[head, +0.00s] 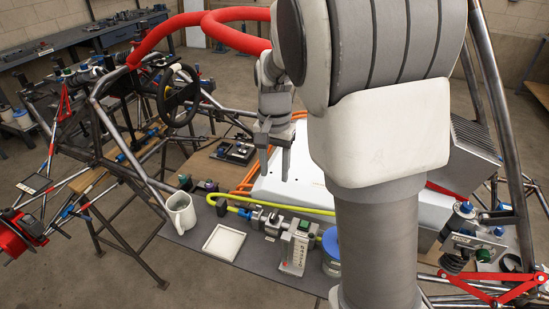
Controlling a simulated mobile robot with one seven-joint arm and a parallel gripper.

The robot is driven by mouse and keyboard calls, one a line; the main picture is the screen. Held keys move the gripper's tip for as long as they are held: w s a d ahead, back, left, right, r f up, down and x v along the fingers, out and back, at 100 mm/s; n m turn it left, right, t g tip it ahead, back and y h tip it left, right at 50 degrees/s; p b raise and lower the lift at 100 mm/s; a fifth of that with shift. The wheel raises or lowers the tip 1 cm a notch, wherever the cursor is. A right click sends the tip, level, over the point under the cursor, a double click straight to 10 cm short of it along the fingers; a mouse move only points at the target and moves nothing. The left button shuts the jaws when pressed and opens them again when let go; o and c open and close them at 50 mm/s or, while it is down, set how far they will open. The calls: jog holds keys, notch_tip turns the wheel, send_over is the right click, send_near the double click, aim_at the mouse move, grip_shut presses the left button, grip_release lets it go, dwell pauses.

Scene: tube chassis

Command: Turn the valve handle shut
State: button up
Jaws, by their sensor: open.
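My gripper (273,168) hangs in the middle of the head view, fingers pointing down, open with nothing visible between them. In the picture it appears above the valve fitting (257,217), a small silver and dark body joined to a yellow-green hose (233,206) on the grey work surface. The gripper looks clearly apart from the fitting. The fitting is small, and I cannot tell its handle's exact shape or angle.
A grey-white mug (181,212) and shallow square tray (223,242) stand left of the fitting. A white panel (300,185) lies behind. Chassis tubes and a red padded bar (165,32) surround the area.

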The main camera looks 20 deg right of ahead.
jog(key=shift+r, duration=1.45)
jog(key=s+r+n+t, duration=0.2)
jog(key=s+r+n, duration=0.1)
jog(key=s, duration=0.7)
jog(key=s+r+n+t, duration=0.3)
jog(key=s+r+n, duration=0.1)
jog(key=s, duration=0.7)
jog(key=shift+a+t, duration=0.15)
jog(key=shift+t, duration=0.15)
jog(key=shift+w+r, duration=0.1)
jog(key=shift+r, duration=0.05)
